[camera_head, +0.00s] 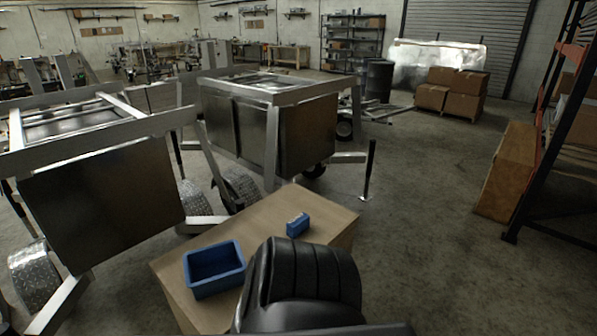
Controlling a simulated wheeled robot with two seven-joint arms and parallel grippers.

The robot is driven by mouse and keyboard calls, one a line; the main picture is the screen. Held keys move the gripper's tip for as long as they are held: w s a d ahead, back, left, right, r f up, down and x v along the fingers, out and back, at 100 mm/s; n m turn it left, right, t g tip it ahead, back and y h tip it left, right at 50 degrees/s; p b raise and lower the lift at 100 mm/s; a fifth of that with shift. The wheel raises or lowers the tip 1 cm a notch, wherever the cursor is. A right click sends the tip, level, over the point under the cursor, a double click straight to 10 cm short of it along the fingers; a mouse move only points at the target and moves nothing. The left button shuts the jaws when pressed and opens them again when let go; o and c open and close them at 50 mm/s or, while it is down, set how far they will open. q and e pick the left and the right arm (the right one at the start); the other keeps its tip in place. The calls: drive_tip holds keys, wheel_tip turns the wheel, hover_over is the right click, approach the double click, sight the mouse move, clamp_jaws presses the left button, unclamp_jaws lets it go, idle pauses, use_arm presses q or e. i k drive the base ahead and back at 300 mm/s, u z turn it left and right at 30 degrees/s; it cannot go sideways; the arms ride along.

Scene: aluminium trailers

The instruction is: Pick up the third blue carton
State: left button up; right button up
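A small blue carton (298,224) with a pale mark on its top lies on the brown tabletop (258,222), near the table's far right part. An open blue bin (214,290) sits on the same tabletop to the left of the carton and closer to me. I see no carton inside the bin, though its near inner side is partly hidden. Only one blue carton shows. Neither of my grippers is in view. A black ribbed part in front hides the near right part of the tabletop.
Two metal trailers (107,205) (300,140) stand left of and behind the table, one close to its far edge. Stacked cartons (452,92) stand at the back. The floor right of the table is clear.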

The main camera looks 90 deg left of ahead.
sight(300, 223)
drive_tip(key=u, duration=2.9)
drive_tip(key=k, duration=0.4)
drive_tip(key=z, duration=0.75)
drive_tip(key=i, duration=1.45)
drive_tip(key=u, duration=0.65)
